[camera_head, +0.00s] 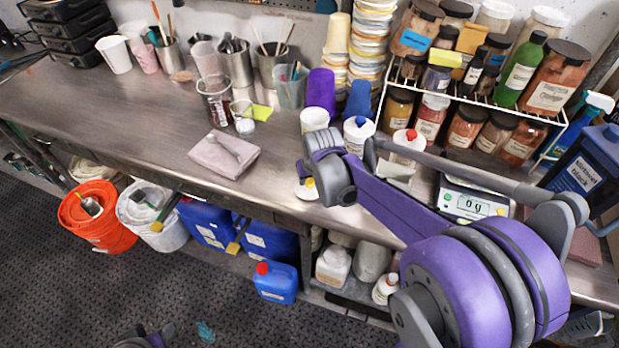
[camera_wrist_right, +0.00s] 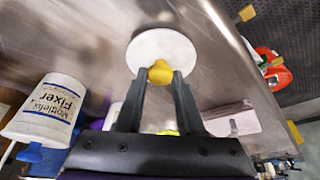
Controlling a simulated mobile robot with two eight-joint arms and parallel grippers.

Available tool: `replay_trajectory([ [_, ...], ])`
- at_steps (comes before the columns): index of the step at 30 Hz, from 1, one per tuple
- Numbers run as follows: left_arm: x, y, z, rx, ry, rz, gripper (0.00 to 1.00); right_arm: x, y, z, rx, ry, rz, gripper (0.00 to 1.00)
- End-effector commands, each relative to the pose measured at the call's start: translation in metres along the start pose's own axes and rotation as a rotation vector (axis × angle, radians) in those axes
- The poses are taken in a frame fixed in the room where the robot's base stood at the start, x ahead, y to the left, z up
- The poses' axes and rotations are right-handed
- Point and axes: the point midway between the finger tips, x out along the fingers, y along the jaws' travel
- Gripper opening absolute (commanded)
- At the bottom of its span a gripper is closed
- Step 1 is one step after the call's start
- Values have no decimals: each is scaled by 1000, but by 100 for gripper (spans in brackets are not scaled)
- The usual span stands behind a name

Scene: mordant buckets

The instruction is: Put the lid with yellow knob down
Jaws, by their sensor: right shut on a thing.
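The white round lid with the yellow knob (camera_wrist_right: 162,50) is in my right gripper (camera_wrist_right: 160,78), whose two dark fingers are shut on the yellow knob (camera_wrist_right: 160,72). In the head view the lid (camera_head: 307,191) shows near the table's front edge, partly hidden by my right wrist. The steel tabletop (camera_wrist_right: 225,65) is behind the lid in the wrist view; I cannot tell whether they touch. An open white tub (camera_head: 314,119) stands behind my wrist. A dark and purple part of my left arm shows at the bottom edge, its fingers unclear.
A white tub with a blue knob (camera_head: 357,132) and one with a red knob (camera_head: 408,145) stand close to my right arm. A folded pinkish cloth (camera_head: 222,155) lies to the left. A scale (camera_head: 472,204) is at the right. Bare steel lies between cloth and lid.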

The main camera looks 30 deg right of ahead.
Motion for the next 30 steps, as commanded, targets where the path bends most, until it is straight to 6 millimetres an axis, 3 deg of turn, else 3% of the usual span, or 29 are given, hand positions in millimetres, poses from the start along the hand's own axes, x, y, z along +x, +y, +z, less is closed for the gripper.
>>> replay_trajectory([
  [9, 3, 0, 3, 0, -3, 0, 50, 4, 0, 2, 0, -1, 0, 0],
  [10, 2, 0, 3, 0, -2, 0, 50, 3, 0, 1, 0, 0, 0, 41],
  [15, 2, 0, 2, 0, -2, 0, 50, 2, 0, 1, 0, 0, 0, 67],
  [24, 0, 0, 0, 0, 0, 0, 50, 0, 0, 0, 0, 1, 0, 67],
  [30, -2, 0, -3, 0, 2, 0, 50, -25, 0, -1, 0, 1, 0, 67],
])
